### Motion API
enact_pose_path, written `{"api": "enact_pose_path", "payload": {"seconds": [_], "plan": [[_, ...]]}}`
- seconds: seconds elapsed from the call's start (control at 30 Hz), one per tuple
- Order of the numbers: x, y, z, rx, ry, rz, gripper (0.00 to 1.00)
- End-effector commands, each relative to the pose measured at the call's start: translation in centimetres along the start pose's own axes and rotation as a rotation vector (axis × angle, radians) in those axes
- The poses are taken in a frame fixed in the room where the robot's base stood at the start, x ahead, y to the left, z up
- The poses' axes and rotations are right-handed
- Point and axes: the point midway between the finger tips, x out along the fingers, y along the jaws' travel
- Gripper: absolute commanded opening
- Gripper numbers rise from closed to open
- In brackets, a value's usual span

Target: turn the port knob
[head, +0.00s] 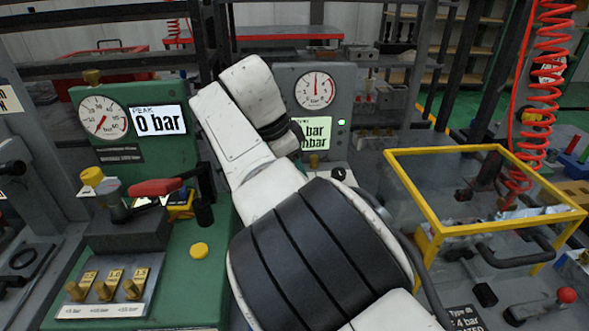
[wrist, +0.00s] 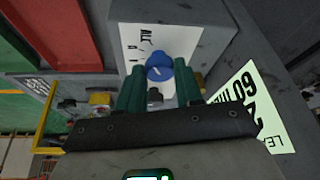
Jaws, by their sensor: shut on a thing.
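The port knob (wrist: 158,68) is a round blue knob with a pale pointer mark, on a white label plate (wrist: 130,42) in the wrist view. Part of the plate's lettering shows beside it. My gripper (wrist: 160,76) has its two green fingers at either side of the knob and is shut on it. The finger ends partly cover the plate. In the head view my white and black arm reaches toward the grey gauge unit (head: 340,82) and hides the knob and my gripper.
A lit green display (wrist: 247,105) sits right of the fingers in the wrist view. In the head view, a green test bench (head: 170,285) with a gauge stands left of my arm. A yellow-framed clear guard (head: 480,150) and a red coiled hose (head: 540,80) stand right.

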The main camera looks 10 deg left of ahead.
Motion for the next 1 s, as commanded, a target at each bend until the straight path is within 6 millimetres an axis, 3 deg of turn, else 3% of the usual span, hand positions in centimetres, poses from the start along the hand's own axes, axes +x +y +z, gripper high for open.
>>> {"api": "enact_pose_path", "payload": {"seconds": [0.17,0.2,0.43,0.77,1.0], "plan": [[-0.2,-0.1,-0.3,0.003,0.004,-0.004,0.05],[-0.2,-0.1,-0.3,0.003,0.004,-0.004,0.39],[-0.1,0.0,-0.1,0.001,0.002,-0.002,0.61],[-0.7,-0.1,-0.1,0.000,0.001,-0.003,0.61],[-5.0,-0.1,-0.3,0.000,0.002,-0.004,0.61]]}}
